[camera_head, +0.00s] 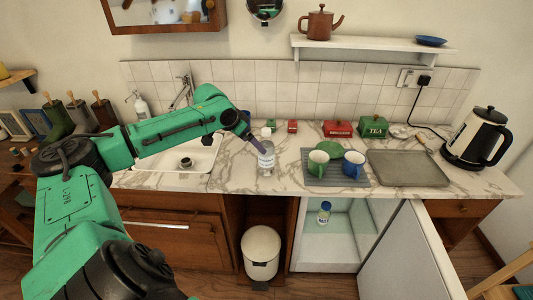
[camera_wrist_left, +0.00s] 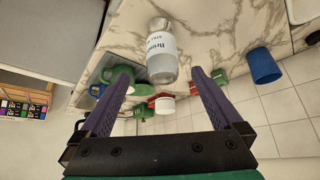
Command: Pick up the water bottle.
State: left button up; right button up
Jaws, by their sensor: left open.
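A clear bottle (camera_head: 266,158) with a white label and pale cap stands upright on the marble counter, right of the sink. It also shows in the left wrist view (camera_wrist_left: 161,58), its near end appearing between the tips of my open left gripper (camera_wrist_left: 162,80). In the head view my left gripper (camera_head: 256,146) is close beside the bottle's upper part, partly overlapping it. No grip shows, and I cannot tell whether they touch. A second small bottle (camera_head: 324,213) with a blue cap stands inside the open low cabinet. My right gripper is not in view.
Right of the bottle, a green mug (camera_head: 318,163) and a blue mug (camera_head: 353,164) stand on a grey mat. A red tin (camera_head: 339,129) and a green tea tin (camera_head: 374,127) are behind. The cabinet door (camera_head: 408,255) stands open; a bin (camera_head: 261,252) is below.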

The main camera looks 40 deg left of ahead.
pick_arm(q)
jog(key=p+x, duration=0.2)
jog(key=x, duration=0.8)
jog(key=shift+w+a+p, duration=0.1)
jog(key=shift+a+p, duration=0.05)
jog(key=shift+p, duration=0.25)
jog(key=shift+r, duration=0.15)
jog(key=c, duration=1.6)
jog(key=shift+r, duration=0.1)
